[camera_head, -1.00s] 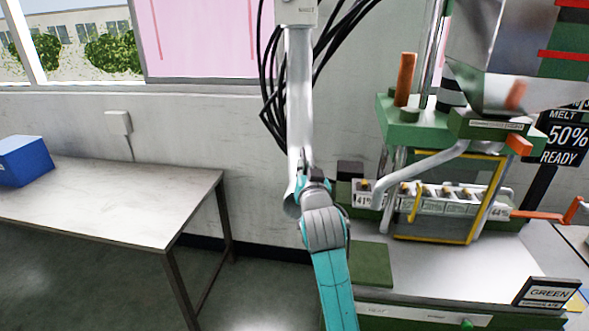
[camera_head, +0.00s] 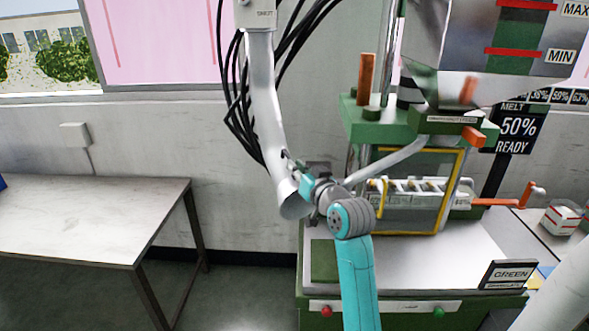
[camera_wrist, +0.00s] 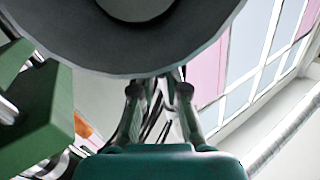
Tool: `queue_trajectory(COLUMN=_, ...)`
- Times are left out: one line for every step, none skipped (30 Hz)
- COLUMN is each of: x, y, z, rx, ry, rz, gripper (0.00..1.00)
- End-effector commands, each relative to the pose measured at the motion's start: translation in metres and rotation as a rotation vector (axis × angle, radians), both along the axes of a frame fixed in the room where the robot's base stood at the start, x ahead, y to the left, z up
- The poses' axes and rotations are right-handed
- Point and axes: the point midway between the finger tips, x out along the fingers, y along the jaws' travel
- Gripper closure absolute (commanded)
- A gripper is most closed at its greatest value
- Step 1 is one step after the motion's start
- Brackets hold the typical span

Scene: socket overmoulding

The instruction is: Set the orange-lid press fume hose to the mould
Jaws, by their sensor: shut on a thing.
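The fume hose (camera_head: 264,95) is a pale grey jointed pipe hanging from a bracket, with a flared hood at its lower end (camera_head: 292,202). My gripper (camera_head: 305,180) is shut on the hose near the hood, left of the press; the arm partly hides the grip. In the wrist view the hood's dark round mouth (camera_wrist: 75,45) fills the top, with my fingers (camera_wrist: 160,90) just below it. The green press (camera_head: 385,125) has an orange post and orange handle. A yellow-framed guard (camera_head: 440,205) stands at its front. I cannot make out the mould clearly.
A grey curved pipe (camera_head: 400,157) crosses the press close to the right of my gripper. Black cables (camera_head: 240,110) hang beside the hose. A bare table (camera_head: 90,215) stands at left. A "GREEN" sign (camera_head: 508,274) stands on the press bench (camera_head: 420,265).

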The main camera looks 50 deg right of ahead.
Motion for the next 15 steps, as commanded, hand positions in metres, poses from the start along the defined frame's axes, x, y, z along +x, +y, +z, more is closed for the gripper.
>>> queue_trajectory(x=-0.0001, y=-0.0007, z=-0.0018, rx=0.002, ry=0.003, rz=-0.002, gripper=1.0)
queue_trajectory(x=-0.0002, y=-0.0007, z=-0.0018, rx=0.002, ry=0.003, rz=-0.002, gripper=1.0)
queue_trajectory(x=-0.0002, y=-0.0007, z=-0.0018, rx=0.002, ry=0.003, rz=-0.002, gripper=1.0)
queue_trajectory(x=-0.0001, y=-0.0006, z=-0.0017, rx=0.002, ry=0.003, rz=-0.002, gripper=1.0)
queue_trajectory(x=-0.0001, y=-0.0006, z=-0.0017, rx=0.002, ry=0.003, rz=-0.002, gripper=0.82)
queue_trajectory(x=-0.0002, y=-0.0005, z=-0.0016, rx=0.002, ry=0.003, rz=-0.002, gripper=0.72)
queue_trajectory(x=-0.0002, y=-0.0004, z=-0.0015, rx=0.002, ry=0.003, rz=-0.002, gripper=0.64)
queue_trajectory(x=-0.0001, y=-0.0003, z=-0.0014, rx=0.002, ry=0.003, rz=-0.001, gripper=0.63)
queue_trajectory(x=-0.0002, y=-0.0002, z=-0.0012, rx=0.002, ry=0.002, rz=-0.002, gripper=0.63)
queue_trajectory(x=-0.0002, y=-0.0002, z=-0.0011, rx=0.002, ry=0.002, rz=-0.002, gripper=0.63)
queue_trajectory(x=-0.0001, y=-0.0001, z=-0.0009, rx=0.002, ry=0.002, rz=-0.002, gripper=0.63)
queue_trajectory(x=-0.0001, y=0.0, z=-0.0007, rx=0.001, ry=0.001, rz=-0.002, gripper=0.63)
queue_trajectory(x=-0.0001, y=0.0001, z=-0.0007, rx=0.001, ry=0.001, rz=-0.002, gripper=0.63)
queue_trajectory(x=-0.0001, y=0.0001, z=-0.0006, rx=0.001, ry=0.001, rz=-0.002, gripper=0.63)
queue_trajectory(x=-0.0002, y=0.0002, z=-0.0005, rx=0.001, ry=0.001, rz=-0.001, gripper=0.63)
